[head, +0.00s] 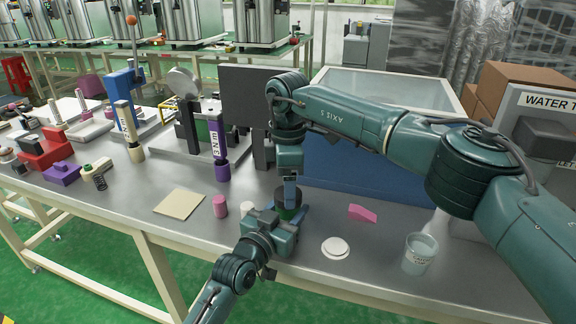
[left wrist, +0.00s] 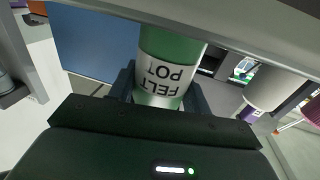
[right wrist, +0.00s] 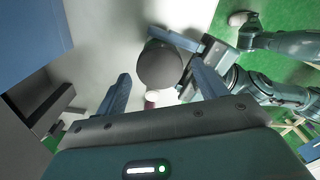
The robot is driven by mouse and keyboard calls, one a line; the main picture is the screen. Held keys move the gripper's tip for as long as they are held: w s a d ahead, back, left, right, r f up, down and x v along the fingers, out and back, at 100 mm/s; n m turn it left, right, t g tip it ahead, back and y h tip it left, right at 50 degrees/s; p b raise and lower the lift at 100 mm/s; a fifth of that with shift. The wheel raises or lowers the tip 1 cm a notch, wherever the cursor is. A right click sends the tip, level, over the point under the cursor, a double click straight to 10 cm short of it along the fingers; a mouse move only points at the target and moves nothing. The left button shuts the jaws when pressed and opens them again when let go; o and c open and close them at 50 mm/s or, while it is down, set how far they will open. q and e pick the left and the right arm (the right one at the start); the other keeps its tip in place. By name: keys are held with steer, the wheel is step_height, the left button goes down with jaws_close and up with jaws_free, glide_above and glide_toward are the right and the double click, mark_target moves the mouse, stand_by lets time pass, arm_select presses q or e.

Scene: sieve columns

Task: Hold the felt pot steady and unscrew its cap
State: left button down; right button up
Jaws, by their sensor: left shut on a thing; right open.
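The green felt pot (head: 287,213) is near the table's front edge in the head view, mostly covered by my grippers. In the left wrist view the pot (left wrist: 172,48) shows its white label, with the lettering upside down. My left gripper (left wrist: 160,90) is shut on the pot's side. The dark round cap (right wrist: 160,66) shows from above in the right wrist view. My right gripper (right wrist: 162,75) is open over the pot, one finger on either side of the cap with gaps between. It points down in the head view (head: 289,200). Whether the pot touches the table is hidden.
A pink cylinder (head: 220,206) and a beige pad (head: 180,204) lie left of the pot. A pink wedge (head: 362,213), white discs (head: 335,248) and a clear beaker (head: 418,254) are to the right. A blue-sided bin (head: 345,180) stands close behind.

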steer(key=shift+f, duration=1)
